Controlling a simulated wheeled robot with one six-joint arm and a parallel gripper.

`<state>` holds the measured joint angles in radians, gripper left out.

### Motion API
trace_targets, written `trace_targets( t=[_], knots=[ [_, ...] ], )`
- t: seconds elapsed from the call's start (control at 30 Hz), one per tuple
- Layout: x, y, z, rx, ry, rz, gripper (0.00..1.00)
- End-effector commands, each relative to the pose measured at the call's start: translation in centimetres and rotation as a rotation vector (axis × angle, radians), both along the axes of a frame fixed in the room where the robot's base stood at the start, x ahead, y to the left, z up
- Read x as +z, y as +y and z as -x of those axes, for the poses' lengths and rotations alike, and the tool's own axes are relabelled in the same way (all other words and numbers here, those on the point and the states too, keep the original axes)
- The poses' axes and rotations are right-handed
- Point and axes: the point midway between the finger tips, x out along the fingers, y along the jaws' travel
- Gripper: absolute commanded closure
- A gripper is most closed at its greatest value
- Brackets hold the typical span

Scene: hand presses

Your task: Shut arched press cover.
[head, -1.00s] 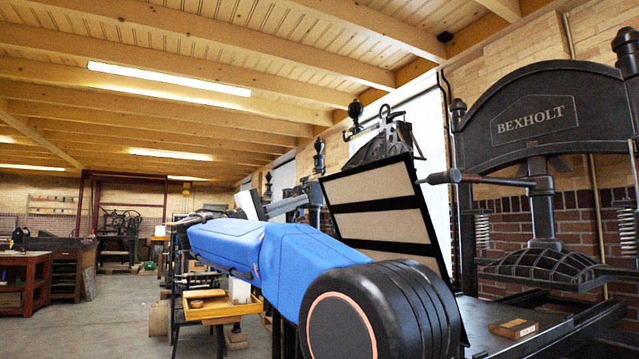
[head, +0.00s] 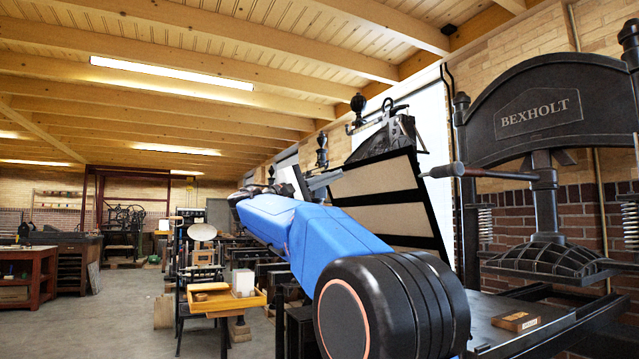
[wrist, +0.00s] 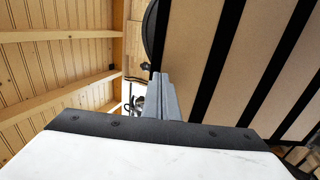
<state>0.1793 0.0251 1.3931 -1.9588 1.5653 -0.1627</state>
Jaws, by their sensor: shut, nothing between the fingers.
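The press cover (head: 382,207) is a black frame with beige panels, standing raised and tilted on the arched press (head: 535,112), which is marked BEXHOLT. My arm hides the cover's lower left part. My gripper (head: 338,176) is shut and empty at the cover's upper left edge. In the wrist view the shut grey fingers (wrist: 166,82) point up beside the edge of the cover (wrist: 215,45), whose beige and black bands fill the upper right. I cannot tell whether the fingers touch it.
The press bed (head: 490,312) lies low at right, with a small wooden block (head: 515,320) on it. The domed platen (head: 545,258) hangs above the bed, and a bar handle (head: 455,170) reaches left toward the cover. A yellow-topped stand (head: 225,302) is left of my arm.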

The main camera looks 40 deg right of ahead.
Motion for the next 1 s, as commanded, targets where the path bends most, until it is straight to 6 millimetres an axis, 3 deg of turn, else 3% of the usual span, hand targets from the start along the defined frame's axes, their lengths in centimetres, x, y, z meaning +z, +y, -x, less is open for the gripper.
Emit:
trace_targets(
  t=[0.2, 0.73, 1.0],
  knots=[
    [0.5, -1.3, 0.3, 0.0, 0.0, 0.0, 1.0],
    [0.8, -1.9, 0.5, -0.001, -0.003, -0.01, 1.0],
    [2.6, -5.5, 1.4, -0.004, -0.026, -0.093, 1.0]
  ],
)
